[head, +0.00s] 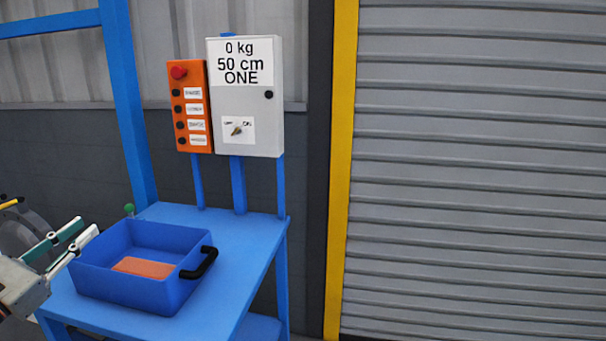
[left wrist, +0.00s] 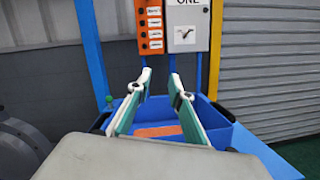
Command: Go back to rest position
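My left gripper (head: 80,240) comes in at the left edge of the head view. It is open and empty, with its two fingers apart, beside the left wall of a blue bin. In the left wrist view the open fingers (left wrist: 160,82) point toward the bin, with nothing between them. The blue bin (head: 130,290) stands on a blue table (head: 240,245) and has a black handle (head: 199,263) on its right side. An orange flat block (head: 143,267) lies inside the bin; it also shows in the left wrist view (left wrist: 158,131). My right gripper is in neither view.
Behind the table, an orange button panel (head: 190,107) and a white control box (head: 245,98) reading "0 kg 50 cm ONE" are mounted on blue posts. A yellow post (head: 341,170) and grey shutter (head: 480,180) are at right.

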